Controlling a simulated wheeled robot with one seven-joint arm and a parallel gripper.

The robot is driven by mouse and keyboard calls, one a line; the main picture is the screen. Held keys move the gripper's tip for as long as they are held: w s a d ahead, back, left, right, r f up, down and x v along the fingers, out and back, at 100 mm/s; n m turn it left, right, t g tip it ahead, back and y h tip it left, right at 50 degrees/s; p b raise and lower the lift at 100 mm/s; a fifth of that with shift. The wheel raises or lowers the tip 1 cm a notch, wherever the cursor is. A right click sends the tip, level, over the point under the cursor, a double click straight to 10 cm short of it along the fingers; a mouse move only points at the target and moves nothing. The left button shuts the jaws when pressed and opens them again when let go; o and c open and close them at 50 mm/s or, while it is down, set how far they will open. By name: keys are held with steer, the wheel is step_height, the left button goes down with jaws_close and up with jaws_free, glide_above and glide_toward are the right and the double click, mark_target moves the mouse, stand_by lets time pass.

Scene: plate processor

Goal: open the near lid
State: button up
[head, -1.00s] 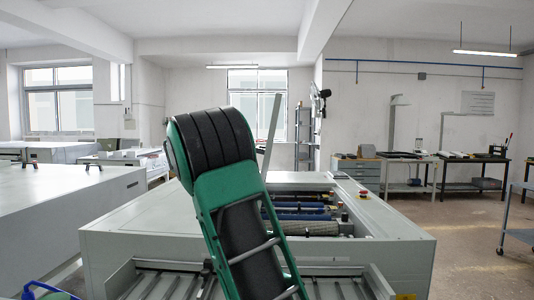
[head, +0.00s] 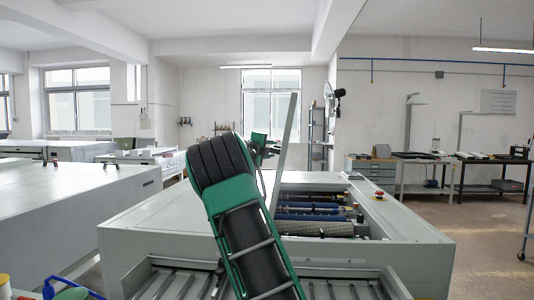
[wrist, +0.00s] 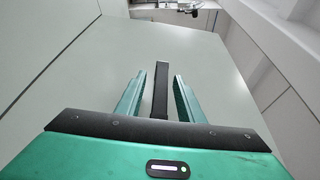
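The near lid (head: 286,150) shows in the head view as a thin grey panel seen nearly edge-on. It stands up steeply from the plate processor (head: 160,225), leaning slightly to the right at its top. The rollers (head: 310,213) beside it are exposed. My gripper (head: 268,148) is partly hidden behind my arm, at the left side of the lid. In the wrist view my gripper (wrist: 160,75) has its two green fingers apart, with a black handle (wrist: 161,95) between them on a broad grey panel (wrist: 105,60). Gaps show on both sides of the handle; contact is unclear.
A red stop button (head: 379,195) sits on the processor's right top. Slatted feed trays lie at the near edge. Another long grey machine (head: 70,205) stands at left. Benches (head: 420,175) line the right wall, with open floor before them.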

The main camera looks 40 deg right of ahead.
mark_target(279, 150)
jaws_close()
steer(key=shift+s+d+f+m+y, duration=0.1)
steer(key=shift+s+d+m+y, duration=0.2)
steer(key=shift+s+d, duration=0.4)
steer(key=shift+s+d+f+m+y, duration=0.1)
steer(key=shift+s+d+m, duration=0.35)
steer(key=shift+s, duration=0.3)
jaws_free()
steer(key=shift+w, duration=0.1)
steer(key=shift+r, duration=0.1)
